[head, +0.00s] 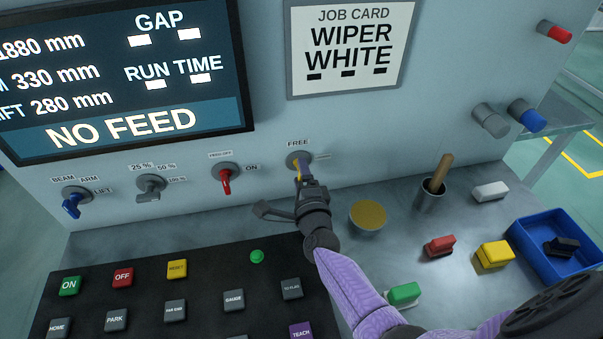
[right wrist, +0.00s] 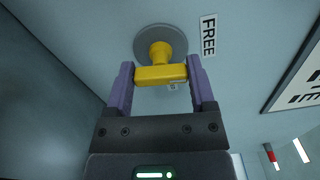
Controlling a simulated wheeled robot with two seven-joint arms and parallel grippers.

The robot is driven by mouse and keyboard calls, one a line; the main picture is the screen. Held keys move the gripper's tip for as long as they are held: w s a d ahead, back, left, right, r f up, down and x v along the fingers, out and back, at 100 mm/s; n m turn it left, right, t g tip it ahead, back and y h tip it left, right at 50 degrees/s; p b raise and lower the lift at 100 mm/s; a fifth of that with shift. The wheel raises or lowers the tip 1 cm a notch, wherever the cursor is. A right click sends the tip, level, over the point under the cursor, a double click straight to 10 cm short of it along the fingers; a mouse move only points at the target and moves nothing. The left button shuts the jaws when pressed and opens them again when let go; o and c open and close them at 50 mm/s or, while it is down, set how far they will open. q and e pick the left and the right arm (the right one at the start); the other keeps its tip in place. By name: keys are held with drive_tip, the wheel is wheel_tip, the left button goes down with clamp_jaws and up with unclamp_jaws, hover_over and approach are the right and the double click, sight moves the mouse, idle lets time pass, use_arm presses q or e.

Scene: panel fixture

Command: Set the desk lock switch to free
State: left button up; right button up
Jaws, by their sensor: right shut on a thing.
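The lock switch, with a yellow handle (right wrist: 160,75) on a round grey plate (head: 297,158), is on the light panel below the job card. A FREE label (head: 298,143) is above it in the head view and right of the plate in the right wrist view. A smaller label (head: 322,156), too small to read, is to its right. My right gripper (right wrist: 162,78) is shut on the yellow handle, one purple finger at each end. The handle runs side to side in the right wrist view; which label it points at is unclear. My left gripper is not in view.
Red (head: 226,180), grey (head: 150,188) and blue (head: 71,206) switches are in a row to the left. A black button console (head: 200,285) is below. A brass-topped round piece (head: 368,216), a cup (head: 430,197), coloured blocks and a blue tray (head: 522,245) stand right.

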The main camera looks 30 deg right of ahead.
drive_tip(key=shift+f+n, duration=0.1)
drive_tip(key=shift+n, duration=0.9)
drive_tip(key=o, duration=1.2)
drive_tip(key=p+v, duration=0.2)
drive_tip(key=v, duration=0.7)
drive_tip(key=shift+s+a, duration=0.15)
drive_tip(key=shift+s, duration=0.3)
